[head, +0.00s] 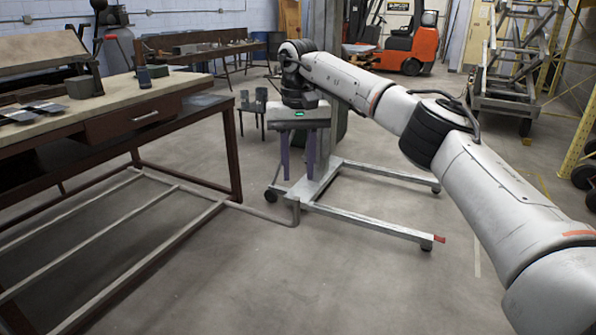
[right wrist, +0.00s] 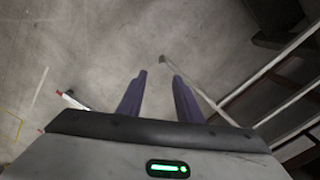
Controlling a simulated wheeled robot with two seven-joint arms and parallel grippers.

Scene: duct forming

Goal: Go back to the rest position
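My right arm reaches in from the right in the head view, and its gripper (head: 298,155) hangs pointing down, with two purple fingers apart. It is to the right of the workbench's corner, in front of a grey wheeled stand. The right wrist view shows the same gripper (right wrist: 159,95) open, with only bare concrete floor between its fingers. It holds nothing. My left gripper does not show in either view.
A workbench (head: 110,118) with a drawer and lower rails stands at the left. The wheeled stand's base (head: 375,214) spreads over the floor behind the gripper. A metal frame cart (head: 510,90) and an orange forklift (head: 410,45) are farther back. The front middle floor is clear.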

